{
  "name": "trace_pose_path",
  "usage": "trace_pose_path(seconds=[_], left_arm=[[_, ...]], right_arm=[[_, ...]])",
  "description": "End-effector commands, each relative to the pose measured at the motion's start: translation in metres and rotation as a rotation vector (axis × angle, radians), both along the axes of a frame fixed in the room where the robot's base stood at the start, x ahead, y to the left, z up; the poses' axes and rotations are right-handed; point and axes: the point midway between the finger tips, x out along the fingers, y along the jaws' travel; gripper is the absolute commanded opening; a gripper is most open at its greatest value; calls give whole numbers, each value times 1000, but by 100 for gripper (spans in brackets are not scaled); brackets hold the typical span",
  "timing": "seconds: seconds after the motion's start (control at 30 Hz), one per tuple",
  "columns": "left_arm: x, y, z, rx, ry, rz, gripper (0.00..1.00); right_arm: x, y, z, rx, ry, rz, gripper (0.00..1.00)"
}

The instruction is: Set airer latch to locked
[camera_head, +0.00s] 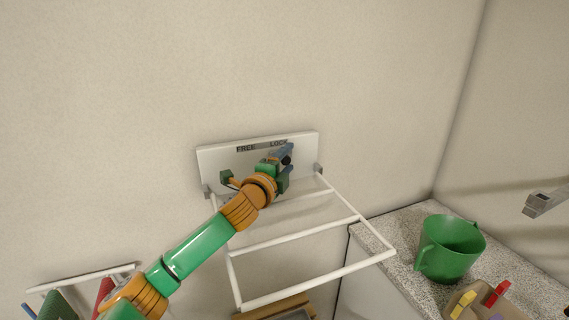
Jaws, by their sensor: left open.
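The white airer panel (215,158) is on the wall, with FREE printed left of centre and LOCK to the right of it. My left gripper (287,159) is open in front of the panel, just below the word LOCK. A small dark part shows between its blue-grey fingers; it may be the latch's knob. The gripper and wrist cover most of the latch area, so I cannot tell the latch's setting or whether the fingers touch it. The airer's white rail frame (318,285) is folded out below the panel. My right gripper is not in view.
A green jug (450,248) and a beige holder with coloured pegs (485,302) stand on the speckled counter (400,225) at the right. A grey metal fitting (545,202) sticks out from the right wall. A rack (85,278) is at lower left. The wall above is clear.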

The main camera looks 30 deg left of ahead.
Motion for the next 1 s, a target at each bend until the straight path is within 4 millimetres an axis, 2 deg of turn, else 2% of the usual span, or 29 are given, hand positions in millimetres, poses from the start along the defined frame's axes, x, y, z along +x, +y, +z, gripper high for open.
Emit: trace_pose_path(seconds=[0.3, 0.43, 1.0], left_arm=[[-49, -3, -4, 4, -3, -3, 61], [-63, -4, -2, 2, -2, -2, 61], [-67, -5, 0, 1, -2, -2, 61]], right_arm=[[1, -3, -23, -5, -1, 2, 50], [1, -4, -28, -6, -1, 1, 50], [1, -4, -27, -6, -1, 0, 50]])
